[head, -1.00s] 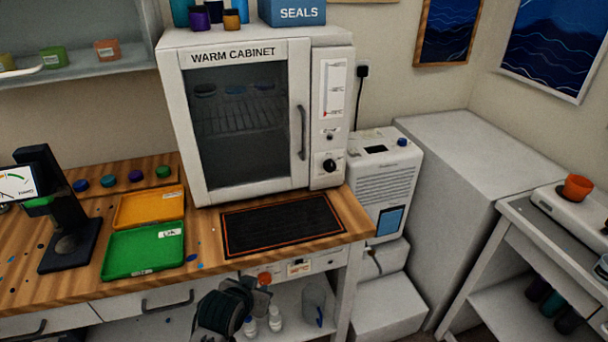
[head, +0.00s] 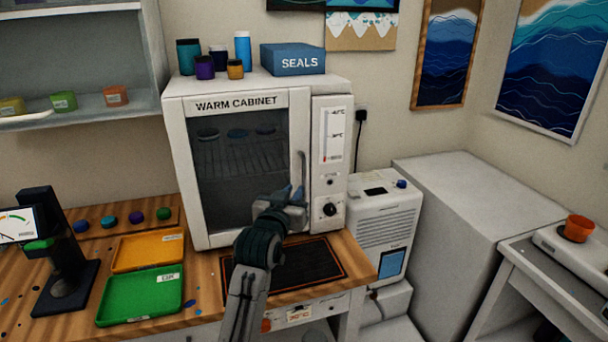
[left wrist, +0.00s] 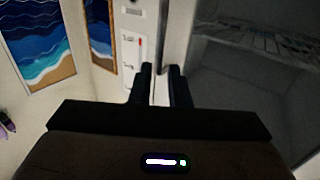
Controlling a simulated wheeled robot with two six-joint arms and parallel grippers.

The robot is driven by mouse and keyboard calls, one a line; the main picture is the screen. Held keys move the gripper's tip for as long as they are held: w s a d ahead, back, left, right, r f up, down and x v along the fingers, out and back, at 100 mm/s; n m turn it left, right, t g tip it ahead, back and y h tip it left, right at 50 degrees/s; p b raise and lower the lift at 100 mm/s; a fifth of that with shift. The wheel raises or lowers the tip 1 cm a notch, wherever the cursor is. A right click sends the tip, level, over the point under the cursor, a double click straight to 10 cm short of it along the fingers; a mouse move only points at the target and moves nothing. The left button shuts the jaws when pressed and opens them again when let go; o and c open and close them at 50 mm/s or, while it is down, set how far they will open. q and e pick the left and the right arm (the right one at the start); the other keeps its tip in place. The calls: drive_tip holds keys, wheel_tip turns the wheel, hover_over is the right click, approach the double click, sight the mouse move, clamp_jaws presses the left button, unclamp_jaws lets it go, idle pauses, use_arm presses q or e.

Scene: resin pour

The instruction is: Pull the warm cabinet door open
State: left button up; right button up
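The warm cabinet (head: 183,160) stands on the wooden bench. Its glass door (head: 240,160) is shut, with a thin upright grey handle (head: 302,168) along the right edge. My left gripper (head: 296,193) is at the lower part of this handle and hides its bottom end. In the left wrist view, the two dark fingers (left wrist: 162,72) point at the door edge beside the control panel (left wrist: 132,45). A pale gap shows between them, so the gripper looks open. Whether the fingers touch the handle cannot be told. My right gripper is not in view.
A black mat (head: 315,262) lies before the cabinet, under my left arm. A green tray (head: 140,297) and an orange tray (head: 148,252) lie to the left. Jars and a blue SEALS box (head: 292,60) stand on top. A white appliance (head: 370,225) stands close on the right.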

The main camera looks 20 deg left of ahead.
sight(303, 176)
use_arm(q)
drive_tip(key=w+p, duration=0.2)
drive_tip(key=w, duration=0.6)
drive_tip(key=shift+w, duration=0.7)
clamp_jaws()
